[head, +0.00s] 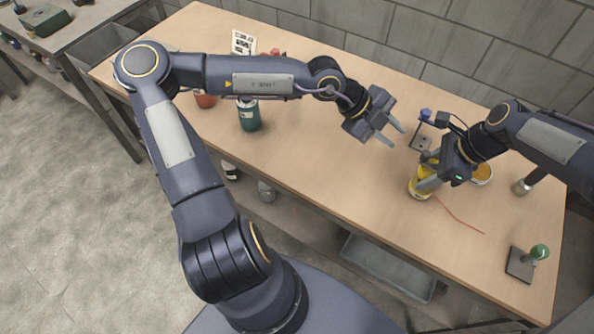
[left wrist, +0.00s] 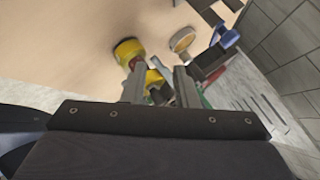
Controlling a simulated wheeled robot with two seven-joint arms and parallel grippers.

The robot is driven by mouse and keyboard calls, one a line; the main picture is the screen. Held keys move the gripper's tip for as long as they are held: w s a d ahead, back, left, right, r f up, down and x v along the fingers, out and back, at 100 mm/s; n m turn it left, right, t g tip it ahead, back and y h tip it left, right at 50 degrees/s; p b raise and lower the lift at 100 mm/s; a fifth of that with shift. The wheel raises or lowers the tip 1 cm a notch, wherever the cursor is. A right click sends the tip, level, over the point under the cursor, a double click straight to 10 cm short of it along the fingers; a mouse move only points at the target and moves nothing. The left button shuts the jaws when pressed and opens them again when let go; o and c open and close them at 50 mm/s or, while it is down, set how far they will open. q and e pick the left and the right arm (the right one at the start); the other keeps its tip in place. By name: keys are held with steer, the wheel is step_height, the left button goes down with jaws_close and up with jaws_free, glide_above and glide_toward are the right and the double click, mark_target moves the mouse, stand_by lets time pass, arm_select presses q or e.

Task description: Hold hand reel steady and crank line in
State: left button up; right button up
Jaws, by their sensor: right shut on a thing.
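The yellow hand reel (head: 416,190) stands on the wooden table at the right in the head view. A thin red line (head: 460,217) runs from near it over the tabletop. My right gripper (head: 424,178) is at the reel and shut on it; its fingers partly hide it. My left gripper (head: 398,138) is open and empty, above the table, up and left of the reel and apart from it. In the left wrist view, yellow parts of the reel (left wrist: 128,49) show beyond my left fingers (left wrist: 160,85); the crank cannot be made out clearly.
A round amber-topped dish (head: 482,174) is right of the reel, and a blue-topped fixture (head: 425,114) stands behind. A green knob on a dark plate (head: 521,264) is at the near right. A green container (head: 249,115) stands left. The middle tabletop (head: 310,150) is clear.

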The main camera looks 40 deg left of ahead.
arm_select(q)
steer(key=s+r+m+t+y, duration=0.1)
steer(key=s+r+m+t, duration=0.2)
steer(key=m, duration=1.3)
steer(key=s+r+m+t+y, duration=0.1)
steer(key=s+r+m, duration=0.35)
steer(key=m, duration=1.05)
steer(key=s+a+f+m+g+y, duration=0.1)
steer(key=s+a+m, duration=0.3)
steer(key=s+m, duration=0.4)
steer(key=s+a+f+m+g+y, duration=0.1)
steer(key=s+a+m, duration=0.3)
steer(key=s+m, duration=0.4)
steer(key=shift+s+a+m+g+y, duration=0.3)
steer(key=shift+s+m+g, duration=0.1)
steer(key=shift+g, duration=0.3)
steer(key=shift+r, duration=0.1)
